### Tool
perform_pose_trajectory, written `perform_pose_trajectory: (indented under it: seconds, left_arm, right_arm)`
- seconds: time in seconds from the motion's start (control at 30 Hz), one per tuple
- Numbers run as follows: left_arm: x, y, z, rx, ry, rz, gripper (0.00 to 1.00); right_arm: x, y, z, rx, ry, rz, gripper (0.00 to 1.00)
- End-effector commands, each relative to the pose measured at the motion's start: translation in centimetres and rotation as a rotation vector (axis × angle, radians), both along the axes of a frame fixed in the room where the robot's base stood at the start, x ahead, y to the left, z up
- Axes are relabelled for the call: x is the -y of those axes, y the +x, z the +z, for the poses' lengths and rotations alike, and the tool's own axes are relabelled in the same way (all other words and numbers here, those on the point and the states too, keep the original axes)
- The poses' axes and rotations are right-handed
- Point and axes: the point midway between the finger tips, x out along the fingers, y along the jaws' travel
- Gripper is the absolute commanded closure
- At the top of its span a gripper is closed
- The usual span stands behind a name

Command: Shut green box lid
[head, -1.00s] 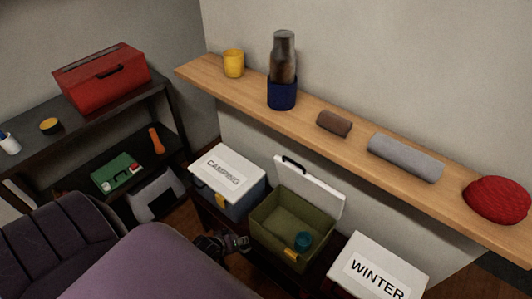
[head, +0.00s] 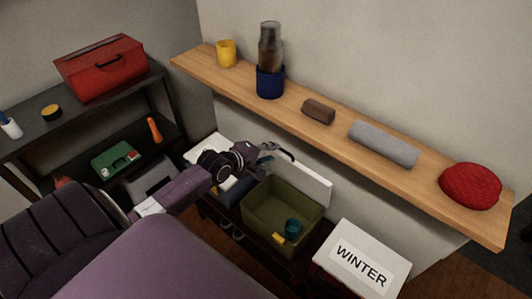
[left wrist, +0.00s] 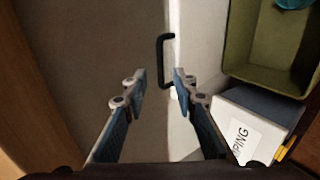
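The green box (head: 262,222) stands open between two other boxes. Its white lid (head: 312,182) stands raised at the back edge, with a black handle (head: 282,152) on it. A teal round item (head: 293,227) lies inside the box. My left gripper (head: 268,152) is by the lid's handle, above the neighbouring CAMPING box. In the left wrist view, the gripper (left wrist: 160,76) is open and empty, with the handle (left wrist: 161,60) just ahead between its fingertips. The lid (left wrist: 200,45) and the green box (left wrist: 240,50) are to the right. My right gripper is not in view.
The CAMPING box (left wrist: 242,125) is left of the green box, and the WINTER box (head: 362,262) is right. A wooden shelf (head: 345,138) above holds a yellow cup, a jar in a blue holder, rolls and a red knit item (head: 470,186). A dark rack stands left.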

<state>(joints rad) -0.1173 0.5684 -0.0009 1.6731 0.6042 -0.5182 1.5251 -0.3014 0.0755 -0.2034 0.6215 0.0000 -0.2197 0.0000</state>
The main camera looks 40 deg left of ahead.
Motion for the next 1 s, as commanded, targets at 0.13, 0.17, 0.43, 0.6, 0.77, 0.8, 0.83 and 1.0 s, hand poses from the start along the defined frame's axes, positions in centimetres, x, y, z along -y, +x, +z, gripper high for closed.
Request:
perform_pose_trajectory:
  seconds: [0.13,0.17,0.43,0.6,0.77,0.8,0.83,1.0]
  left_arm:
    - [0.1,1.5,-1.5,0.002,0.001,-0.002,0.74]
    - [0.2,1.8,-1.7,0.002,0.002,-0.001,0.74]
    - [0.4,4.5,-3.0,0.001,0.000,0.000,0.74]
    - [0.4,5.9,-3.9,0.000,0.001,0.001,0.74]
    - [0.5,6.7,-4.3,-0.001,0.000,0.000,0.74]
    - [0.6,6.8,-4.4,-0.002,0.000,0.000,0.74]
    - [0.6,6.8,-4.4,-0.002,0.000,0.000,0.74]
    - [0.6,7.0,-4.4,-0.002,0.000,-0.001,0.74]
  right_arm:
    - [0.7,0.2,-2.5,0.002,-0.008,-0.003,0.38]
    - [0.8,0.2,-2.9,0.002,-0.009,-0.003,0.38]
    - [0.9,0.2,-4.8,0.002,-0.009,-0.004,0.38]
    - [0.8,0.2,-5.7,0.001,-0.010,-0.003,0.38]
    - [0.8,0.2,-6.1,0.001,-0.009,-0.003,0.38]
    - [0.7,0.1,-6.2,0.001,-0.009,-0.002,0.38]
    - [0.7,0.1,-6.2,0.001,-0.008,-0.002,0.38]
    - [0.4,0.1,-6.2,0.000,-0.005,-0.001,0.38]
